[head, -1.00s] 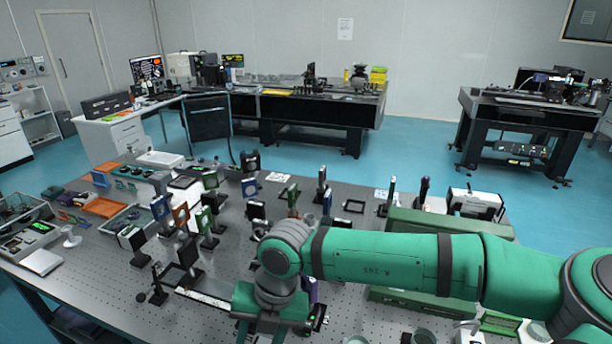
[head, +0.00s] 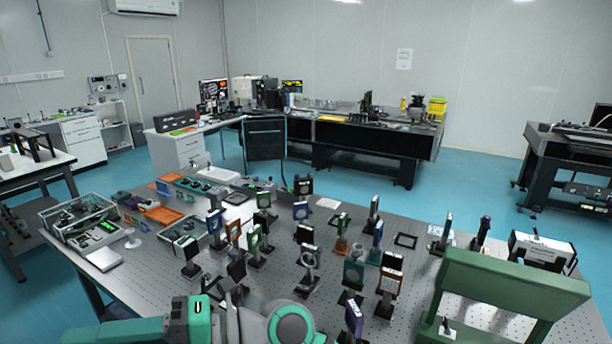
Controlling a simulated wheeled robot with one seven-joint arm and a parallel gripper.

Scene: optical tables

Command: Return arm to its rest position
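My arm shows along the bottom edge of the head view, with a round grey and green joint. What looks like my gripper (head: 120,331) lies to the left of that joint, pointing left and partly cut off by the frame. Its fingertips do not show clearly, so I cannot tell whether it is open or shut. I see nothing held in the part that shows. The arm is low in the picture, in front of the near part of the optical table (head: 140,285).
A green bridge-like housing (head: 515,285) stands at the right. Clear boxes (head: 75,212) and an orange tray (head: 163,214) are at the left. Blue floor (head: 470,185) is free behind the table.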

